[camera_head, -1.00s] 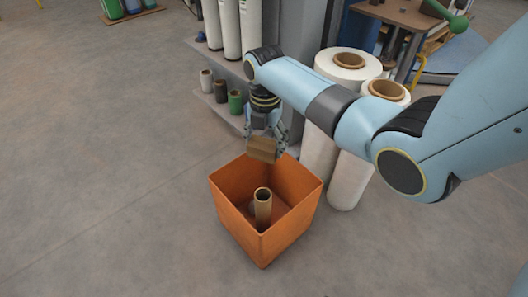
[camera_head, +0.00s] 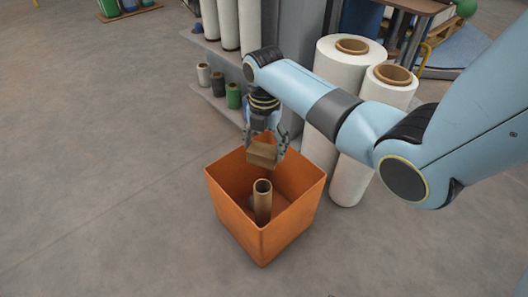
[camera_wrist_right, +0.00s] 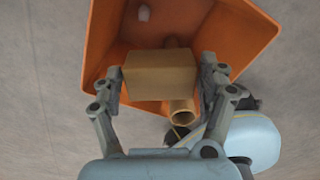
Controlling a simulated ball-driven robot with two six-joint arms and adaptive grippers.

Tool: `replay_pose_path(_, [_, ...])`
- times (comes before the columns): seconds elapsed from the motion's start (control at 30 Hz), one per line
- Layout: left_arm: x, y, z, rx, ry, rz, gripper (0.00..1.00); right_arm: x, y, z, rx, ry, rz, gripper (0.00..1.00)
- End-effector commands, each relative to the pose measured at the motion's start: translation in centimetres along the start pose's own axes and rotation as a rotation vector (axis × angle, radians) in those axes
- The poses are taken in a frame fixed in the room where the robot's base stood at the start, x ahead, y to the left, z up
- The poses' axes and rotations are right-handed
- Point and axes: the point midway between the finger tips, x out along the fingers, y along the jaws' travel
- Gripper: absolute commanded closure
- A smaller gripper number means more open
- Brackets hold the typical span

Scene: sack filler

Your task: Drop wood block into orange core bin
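The wood block (camera_head: 262,154) is a small brown box held by my right gripper (camera_head: 266,150), just above the back part of the orange core bin (camera_head: 236,206). In the right wrist view the block (camera_wrist_right: 160,73) sits between both fingers of the right gripper (camera_wrist_right: 160,80), with a finger against each side. The bin (camera_wrist_right: 104,42) spreads out beyond it. The bin is open-topped and holds an upright brown cardboard core (camera_head: 263,203); the core (camera_wrist_right: 181,112) also shows behind the block in the wrist view. My left gripper is in neither view.
Two large white rolls (camera_head: 349,85) (camera_head: 352,178) stand close behind and right of the bin, near my right arm. The floor left of the bin is clear.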

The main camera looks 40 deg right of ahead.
Motion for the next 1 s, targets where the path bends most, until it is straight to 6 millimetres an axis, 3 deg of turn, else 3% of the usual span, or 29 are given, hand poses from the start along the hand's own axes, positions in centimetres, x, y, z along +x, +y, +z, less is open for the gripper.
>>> replay_pose_path(0.17, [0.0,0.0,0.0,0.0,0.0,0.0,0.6,0.0,0.0,0.0,0.0,0.0,0.0,0.0])
replay_pose_path(0.53, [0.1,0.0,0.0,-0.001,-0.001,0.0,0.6,-0.8,0.0,0.0,0.0,-0.001,0.001,0.0])
replay_pose_path(1.0, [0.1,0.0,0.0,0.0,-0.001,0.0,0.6,-10.1,0.1,0.1,-0.001,-0.001,0.002,0.0])
